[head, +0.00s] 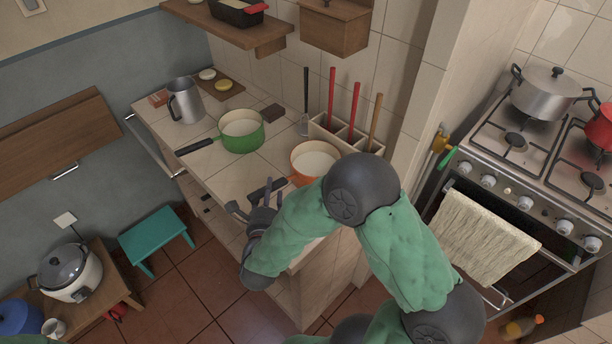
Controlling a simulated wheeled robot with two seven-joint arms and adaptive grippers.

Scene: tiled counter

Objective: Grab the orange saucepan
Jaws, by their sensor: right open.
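The orange saucepan (312,160) stands on the tiled counter (215,171) near its right end, with a pale inside. Its dark handle (266,187) points left and toward the front edge. My right gripper (252,203) is at the front of the counter, close to the handle. The gripper is open, and I cannot tell whether it touches the handle. My right forearm and elbow hide the front right part of the saucepan. My left gripper is not in view.
A green saucepan (242,131) stands left of the orange one, its handle pointing left. A metal pitcher (186,101) stands farther left. A utensil holder (344,136) with upright tools is behind the orange saucepan. A stove (524,150) stands at the right.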

